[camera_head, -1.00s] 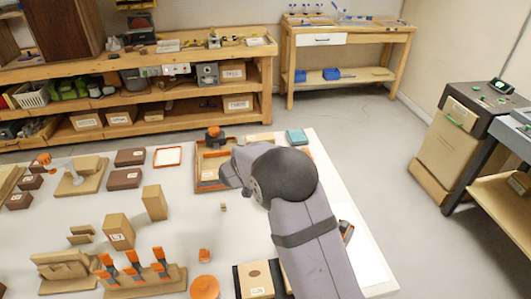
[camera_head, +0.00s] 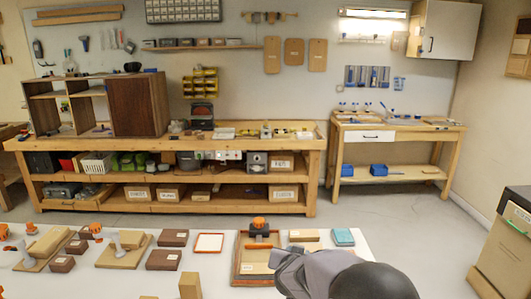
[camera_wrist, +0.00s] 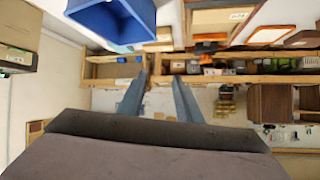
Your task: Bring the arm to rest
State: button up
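My gripper (camera_wrist: 158,98) shows in the wrist view as two blue-grey fingers, apart from each other with nothing between them. They point toward the back workbench, seen upside down. In the head view my grey arm enters at the bottom right, over the front table's back edge area. Its fingers are not clear there. The wrist end is beside the wooden tray (camera_head: 237,270), which has an orange-topped dark item (camera_head: 259,228) at its back.
The white front table (camera_head: 215,286) carries several brown blocks and a teal box (camera_head: 342,237). A blue box (camera_wrist: 108,20) is close in the wrist view. A wooden workbench (camera_head: 240,145) with a cabinet (camera_head: 140,104) stands behind. A smaller bench (camera_head: 395,133) is back right, with open floor before it.

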jog(key=s+d+f+n+g, duration=0.1)
jog(key=s+g, duration=0.3)
jog(key=s, duration=0.8)
jog(key=s+d+f+n+g+y+p, duration=0.1)
jog(key=s+d+f+g, duration=0.1)
jog(key=s, duration=1)
jog(key=s+d+f+n+g+y+p, duration=0.1)
jog(key=s+f+g, duration=0.2)
jog(key=s, duration=0.9)
jog(key=g, duration=0.2)
jog(key=shift+s+d+f+n+g, duration=0.15)
jog(key=shift+s+d+n+g, duration=0.15)
jog(key=shift+s+n, duration=0.1)
jog(key=shift+o, duration=0.6)
jog(key=shift+s+d, duration=0.1)
jog(key=shift+s, duration=0.1)
